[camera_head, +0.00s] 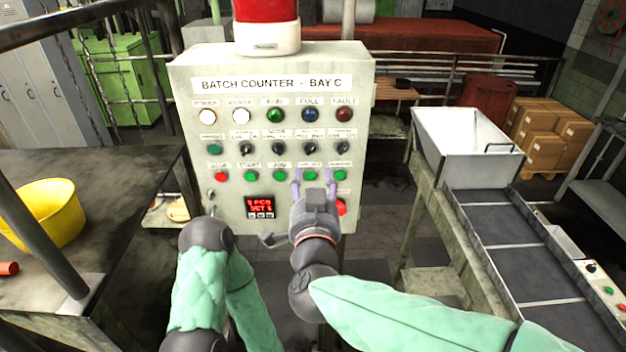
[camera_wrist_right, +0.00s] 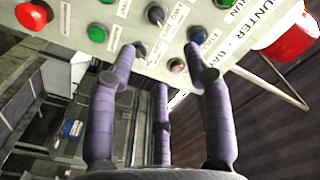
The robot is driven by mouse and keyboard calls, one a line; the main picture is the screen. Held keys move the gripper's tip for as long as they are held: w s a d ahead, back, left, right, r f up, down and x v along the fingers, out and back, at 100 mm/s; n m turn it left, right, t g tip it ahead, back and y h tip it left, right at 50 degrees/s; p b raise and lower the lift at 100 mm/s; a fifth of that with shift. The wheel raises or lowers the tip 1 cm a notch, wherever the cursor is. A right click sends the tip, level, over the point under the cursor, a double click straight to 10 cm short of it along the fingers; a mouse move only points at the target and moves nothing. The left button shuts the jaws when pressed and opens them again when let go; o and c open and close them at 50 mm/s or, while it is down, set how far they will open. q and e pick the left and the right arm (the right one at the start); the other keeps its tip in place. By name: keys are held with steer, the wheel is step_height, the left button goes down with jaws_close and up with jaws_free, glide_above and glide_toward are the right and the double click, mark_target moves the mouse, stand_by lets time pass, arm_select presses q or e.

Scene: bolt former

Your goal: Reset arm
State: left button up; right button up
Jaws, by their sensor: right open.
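The grey control panel (camera_head: 190,130) labelled "BATCH COUNTER - BAY C" stands upright in front of me. It carries lamps, black selector knobs, a row of buttons and a small red display (camera_head: 260,206). My right gripper (camera_head: 313,178) is open and empty, with its purple fingers in front of the lower right of the panel; they hide part of the button rows. In the right wrist view its fingers (camera_wrist_right: 165,60) reach toward the panel face (camera_wrist_right: 75,35), near a black knob; contact cannot be told. My left arm shows bent at lower left, but its gripper is not visible.
A red beacon (camera_head: 267,25) sits on top of the panel. A dark table with a yellow bowl (camera_head: 52,213) is at left. A conveyor (camera_head: 520,240) with a white hopper (camera_head: 470,145) runs at right. Cardboard boxes (camera_head: 555,135) stand behind it.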

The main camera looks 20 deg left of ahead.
steer(key=w+d+f+n+g+h+b, duration=0.1)
steer(key=w+d+f+g+b, duration=0.15)
steer(key=f, duration=0.85)
steer(key=w+d+f+n+g+b, duration=0.15)
steer(key=w+f, duration=0.25)
steer(key=f, duration=0.7)
steer(key=s+d+f+g+h+b, duration=0.1)
steer(key=d+f+g+b, duration=0.3)
steer(key=f, duration=0.9)
steer(key=s+d+f+b, duration=0.15)
steer(key=d+f, duration=0.45)
steer(key=f, duration=0.6)
steer(key=s+d+f+m+g+b, duration=0.1)
steer(key=s+d+f+g+b, duration=0.3)
steer(key=s+f, duration=0.8)
steer(key=s+d+f+m+g+y+b, duration=0.1)
steer(key=s+d+f+g+b, duration=0.2)
steer(key=s+f, duration=0.9)
step_height(320, 180, down, 6)
steer(key=shift+d+f+g+b, duration=0.1)
steer(key=shift+d+g+b, duration=0.25)
steer(key=shift+d+g, duration=0.7)
